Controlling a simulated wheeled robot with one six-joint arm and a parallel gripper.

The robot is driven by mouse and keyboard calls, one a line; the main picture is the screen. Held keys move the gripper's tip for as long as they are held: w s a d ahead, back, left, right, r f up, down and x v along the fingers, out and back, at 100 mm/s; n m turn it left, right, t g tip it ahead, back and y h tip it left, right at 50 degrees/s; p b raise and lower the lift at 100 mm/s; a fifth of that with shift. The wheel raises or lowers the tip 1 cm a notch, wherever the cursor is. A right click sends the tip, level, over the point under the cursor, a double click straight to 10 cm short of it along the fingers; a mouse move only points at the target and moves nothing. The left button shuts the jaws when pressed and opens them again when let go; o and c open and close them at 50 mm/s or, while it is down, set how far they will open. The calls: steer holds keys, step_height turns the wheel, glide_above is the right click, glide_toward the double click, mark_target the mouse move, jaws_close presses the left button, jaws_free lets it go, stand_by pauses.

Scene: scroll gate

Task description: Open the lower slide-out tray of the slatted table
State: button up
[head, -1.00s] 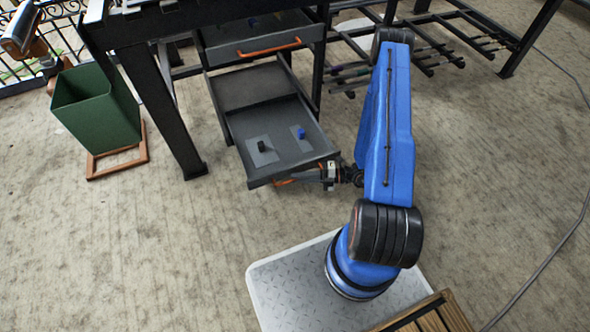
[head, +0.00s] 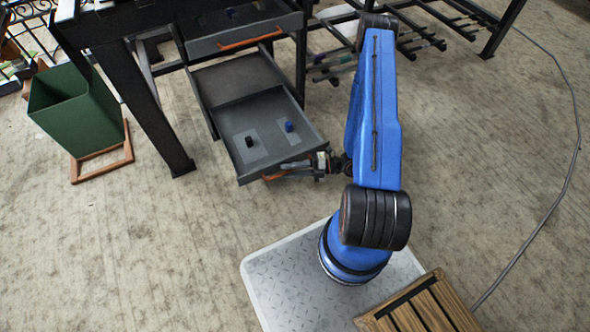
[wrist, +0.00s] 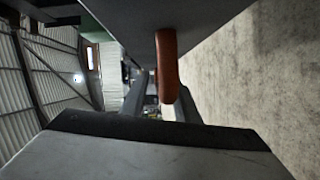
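The lower tray (head: 225,105) of the slatted table (head: 150,95) is slid well out. Its orange handle (head: 273,177) is on the front edge, low in the head view. My gripper (head: 297,166) is at this handle, reaching along the tray front from the right. In the wrist view the handle (wrist: 166,65) stands between my two fingers (wrist: 160,98), nearest the right one. A gap seems to show on its left, so whether the fingers clamp it is unclear. A black piece (head: 250,141) and a blue piece (head: 289,126) lie in the tray.
An upper tray (head: 205,45) with an orange handle sits above the lower one. A green bin (head: 75,110) stands left of the table leg. A rack with rods (head: 400,45) is at the back right. A cable (head: 560,180) lies far right.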

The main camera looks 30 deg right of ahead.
steer(key=v, duration=1.7)
steer(key=shift+d, duration=0.2)
steer(key=shift+s+r, duration=0.1)
steer(key=w+a+r+n+g+h, duration=0.1)
steer(key=a+r+n+g+h, duration=0.15)
steer(key=r+n, duration=0.65)
steer(key=a+r+n+g+h, duration=0.2)
steer(key=r+n+g+h, duration=0.15)
steer(key=r+n, duration=0.45)
steer(key=w+a+r+n+g+h, duration=0.1)
steer(key=a+r+n+g+h, duration=0.15)
steer(key=r+n, duration=0.65)
steer(key=s+a+r+n+t+h, duration=0.2)
steer(key=s+r+n, duration=0.2)
steer(key=r, duration=0.4)
steer(key=s+a+r+n+t+h, duration=0.2)
steer(key=s+a+r+n+h, duration=0.1)
steer(key=s+r+n, duration=0.2)
steer(key=s+a+r+n+t+h, duration=0.2)
steer(key=r+n, duration=0.5)
steer(key=r, duration=0.5)
steer(key=shift+s+a+r+n+t, duration=0.15)
steer(key=shift+s+r+n+t, duration=0.25)
steer(key=shift+s, duration=0.95)
steer(key=shift+f+h, duration=0.1)
steer(key=shift+h, duration=0.15)
